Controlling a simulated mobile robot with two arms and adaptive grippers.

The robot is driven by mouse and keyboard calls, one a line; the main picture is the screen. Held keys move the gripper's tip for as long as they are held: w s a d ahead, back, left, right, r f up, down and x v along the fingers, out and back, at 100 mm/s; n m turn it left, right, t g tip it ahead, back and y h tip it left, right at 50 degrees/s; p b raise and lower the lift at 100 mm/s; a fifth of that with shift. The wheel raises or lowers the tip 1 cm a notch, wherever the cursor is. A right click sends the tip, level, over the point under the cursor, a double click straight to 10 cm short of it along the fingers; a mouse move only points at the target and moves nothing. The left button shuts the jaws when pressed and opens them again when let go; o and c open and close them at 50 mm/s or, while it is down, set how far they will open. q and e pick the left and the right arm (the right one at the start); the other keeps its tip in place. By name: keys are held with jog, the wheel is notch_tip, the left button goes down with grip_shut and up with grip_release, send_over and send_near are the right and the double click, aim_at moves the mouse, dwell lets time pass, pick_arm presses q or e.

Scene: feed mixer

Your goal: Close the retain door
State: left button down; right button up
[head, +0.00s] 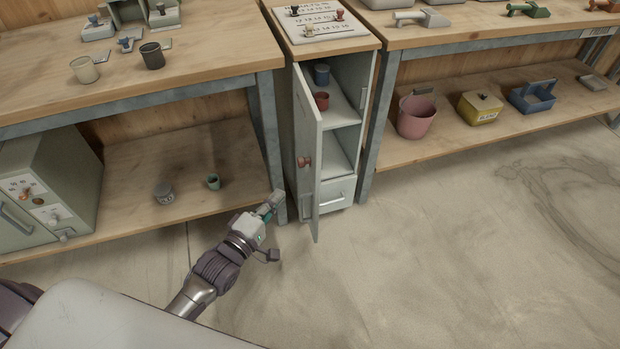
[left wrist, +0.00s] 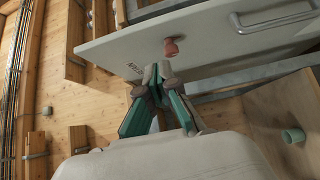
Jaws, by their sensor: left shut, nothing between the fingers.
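The retain door (head: 307,150) is a pale grey panel on a narrow cabinet, standing open toward the front. It has an orange-red knob (head: 304,161) and a bar handle. In the left wrist view the door (left wrist: 205,40) crosses the top, with its knob (left wrist: 171,46) and handle (left wrist: 275,17). My left gripper (head: 274,200) is shut and empty, low and to the left of the door, near the bench leg. In the left wrist view its fingertips (left wrist: 157,80) are just below the knob; I cannot tell whether they touch the door. My right gripper is not in view.
The open cabinet holds a blue cup (head: 321,74) and a red cup (head: 321,100) on shelves, above a drawer (head: 336,195). A bench leg (head: 267,140) stands left of the door. A pink bucket (head: 416,117) sits on the right shelf. The floor in front is clear.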

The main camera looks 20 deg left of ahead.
aim_at(315, 168)
pick_arm(q)
jog(key=x, duration=0.3)
jog(key=d+x, duration=0.1)
jog(key=x, duration=0.2)
jog(key=d+b+x, duration=0.1)
jog(key=x, duration=0.1)
jog(key=shift+w+d+f, duration=0.1)
jog(key=shift+w+d, duration=0.2)
jog(key=shift+d, duration=0.2)
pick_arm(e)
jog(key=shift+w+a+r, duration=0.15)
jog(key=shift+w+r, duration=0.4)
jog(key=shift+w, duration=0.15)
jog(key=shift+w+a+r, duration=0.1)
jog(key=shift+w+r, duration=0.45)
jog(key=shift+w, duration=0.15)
